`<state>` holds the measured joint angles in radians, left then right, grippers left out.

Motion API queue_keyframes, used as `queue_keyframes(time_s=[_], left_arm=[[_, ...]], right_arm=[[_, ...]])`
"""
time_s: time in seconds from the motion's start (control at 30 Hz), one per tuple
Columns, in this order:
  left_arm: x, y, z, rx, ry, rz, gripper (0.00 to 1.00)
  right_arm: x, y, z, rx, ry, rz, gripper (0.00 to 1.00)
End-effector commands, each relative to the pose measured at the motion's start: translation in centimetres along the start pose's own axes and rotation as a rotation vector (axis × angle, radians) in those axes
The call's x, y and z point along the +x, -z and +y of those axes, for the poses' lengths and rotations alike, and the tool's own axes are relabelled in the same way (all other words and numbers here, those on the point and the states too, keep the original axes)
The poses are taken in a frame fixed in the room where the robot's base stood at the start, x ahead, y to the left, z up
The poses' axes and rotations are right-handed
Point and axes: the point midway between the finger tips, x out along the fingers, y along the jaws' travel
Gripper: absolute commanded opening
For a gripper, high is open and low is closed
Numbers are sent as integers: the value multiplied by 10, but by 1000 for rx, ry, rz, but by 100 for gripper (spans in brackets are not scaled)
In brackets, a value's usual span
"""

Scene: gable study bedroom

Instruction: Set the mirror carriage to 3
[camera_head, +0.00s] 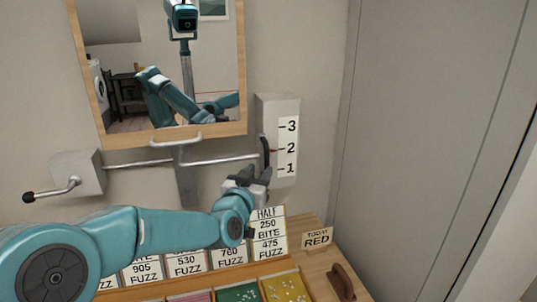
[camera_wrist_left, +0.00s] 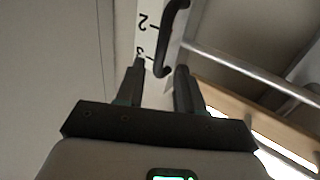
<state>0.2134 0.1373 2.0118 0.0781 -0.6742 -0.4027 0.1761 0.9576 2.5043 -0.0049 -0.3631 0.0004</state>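The wood-framed mirror (camera_head: 172,138) hangs on the wall above a horizontal metal rail (camera_head: 222,161). At the rail's right end is a pale box with a white scale (camera_head: 288,146) marked 1, 2 and 3 from bottom to top. A small red pointer (camera_head: 272,150) stands at about 2. A black curved handle (camera_head: 265,150) is beside the scale; it also shows in the left wrist view (camera_wrist_left: 166,40). My left gripper (camera_head: 252,174) is open just below the handle, whose lower end appears between or just beyond the fingertips (camera_wrist_left: 160,75). My right gripper is not in view.
A crank with a black knob (camera_head: 29,197) sticks out at the left from a pale wall box (camera_head: 77,172). Below is a wooden desk with price cards (camera_head: 268,235), coloured trays (camera_head: 287,288) and a "TODAY RED" sign (camera_head: 317,238). A grey panel (camera_head: 430,130) stands at the right.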

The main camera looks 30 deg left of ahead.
Motion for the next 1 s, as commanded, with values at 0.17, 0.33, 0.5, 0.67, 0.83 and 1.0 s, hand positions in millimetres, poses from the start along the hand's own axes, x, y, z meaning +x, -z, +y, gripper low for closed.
queue_keyframes(time_s=[0.17, 0.33, 0.5, 0.67, 0.83, 1.0], left_arm=[[42, 3, 0, 1, -1, -2, 37], [68, 2, 1, 0, -3, -1, 37], [79, 0, 0, 0, -3, 0, 37], [80, 0, 0, 0, -3, 1, 37], [80, 0, 0, 0, -4, 0, 11], [79, 0, 1, 0, -4, 0, 0]], right_arm=[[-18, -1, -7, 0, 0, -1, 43], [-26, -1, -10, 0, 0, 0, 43], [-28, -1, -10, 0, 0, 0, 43], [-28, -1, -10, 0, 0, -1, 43], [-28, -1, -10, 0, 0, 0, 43], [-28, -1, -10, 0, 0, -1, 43]])
